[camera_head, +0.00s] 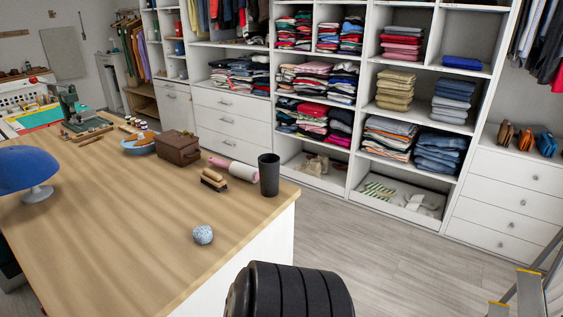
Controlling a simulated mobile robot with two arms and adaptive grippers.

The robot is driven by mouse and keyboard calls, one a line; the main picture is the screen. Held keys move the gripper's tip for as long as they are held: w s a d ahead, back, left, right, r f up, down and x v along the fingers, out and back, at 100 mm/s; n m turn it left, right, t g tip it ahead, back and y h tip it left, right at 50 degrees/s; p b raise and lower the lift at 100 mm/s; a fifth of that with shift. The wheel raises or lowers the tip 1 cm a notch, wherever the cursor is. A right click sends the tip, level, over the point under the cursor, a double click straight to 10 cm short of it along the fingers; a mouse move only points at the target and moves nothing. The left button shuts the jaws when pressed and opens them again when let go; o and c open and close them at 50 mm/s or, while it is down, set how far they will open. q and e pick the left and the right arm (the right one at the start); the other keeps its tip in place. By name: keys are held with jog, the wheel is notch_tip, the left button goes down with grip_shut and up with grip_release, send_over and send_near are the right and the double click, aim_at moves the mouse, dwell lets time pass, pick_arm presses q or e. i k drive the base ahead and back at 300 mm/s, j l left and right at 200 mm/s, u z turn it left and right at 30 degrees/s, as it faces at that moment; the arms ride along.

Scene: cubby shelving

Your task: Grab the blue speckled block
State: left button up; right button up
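The blue speckled block (203,234) is small, pale blue and rounded-looking, with fine speckles. It lies on the wooden table top (120,245), near the table's right front part and a little in from the edge. Nothing touches it and it is fully visible. Neither of my grippers shows in the head view.
Behind the block are a wooden brush (214,180), a pink and white roller (235,168), a black cup (269,175) and a brown box (178,148). A blue domed object (28,172) stands at left. The table around the block is clear. Shelving (365,100) lines the back.

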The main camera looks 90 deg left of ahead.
aim_at(202, 235)
jog(key=k+u, duration=0.15)
jog(key=u, duration=3.05)
